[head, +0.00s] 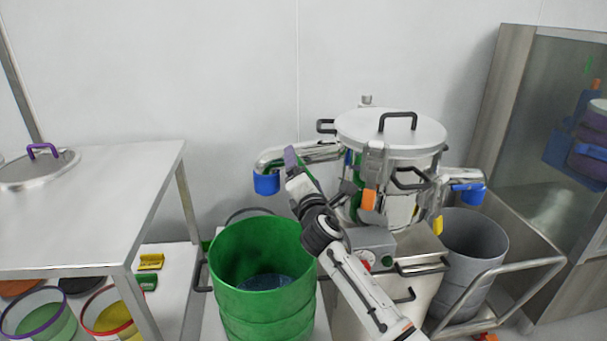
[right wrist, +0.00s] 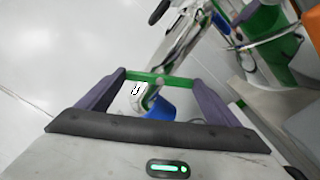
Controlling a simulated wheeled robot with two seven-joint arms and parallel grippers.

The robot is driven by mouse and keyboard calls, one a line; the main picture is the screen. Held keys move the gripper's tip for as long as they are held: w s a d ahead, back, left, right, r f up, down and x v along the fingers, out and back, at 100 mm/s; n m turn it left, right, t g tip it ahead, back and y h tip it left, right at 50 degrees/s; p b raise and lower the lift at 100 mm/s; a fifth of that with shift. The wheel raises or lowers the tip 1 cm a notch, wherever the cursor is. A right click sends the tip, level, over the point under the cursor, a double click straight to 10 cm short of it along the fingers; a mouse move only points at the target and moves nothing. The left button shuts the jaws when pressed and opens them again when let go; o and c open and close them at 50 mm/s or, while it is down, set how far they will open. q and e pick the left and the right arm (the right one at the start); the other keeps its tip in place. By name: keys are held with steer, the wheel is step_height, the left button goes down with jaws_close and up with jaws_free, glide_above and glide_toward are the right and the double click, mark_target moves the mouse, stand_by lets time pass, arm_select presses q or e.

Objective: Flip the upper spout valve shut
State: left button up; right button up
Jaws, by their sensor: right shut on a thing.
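The upper spout (head: 305,154) is a polished bent pipe on the left side of the lidded steel vessel (head: 400,205), with a blue end (head: 266,184). My right gripper (head: 291,158) is at this spout, in front of the pipe. In the right wrist view a green bar (right wrist: 162,78), seemingly the valve handle, spans between the fingertips of my right gripper (right wrist: 160,80), shut on it. The blue end (right wrist: 160,107) shows beyond the fingers. In the head view my gripper hides the valve, so its position is not clear. My left gripper is out of view.
A green drum (head: 262,285) stands under the spout. A second spout with a blue end (head: 468,193) is on the vessel's right, above a grey bin (head: 470,255). A steel table (head: 90,215) is at left. A glass-fronted cabinet (head: 560,130) is at right.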

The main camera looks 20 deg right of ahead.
steer(key=shift+a+f+m+b, duration=0.1)
steer(key=shift+m+b, duration=0.6)
steer(key=shift+m, duration=2.5)
steer(key=o, duration=0.9)
steer(key=shift+s, duration=0.1)
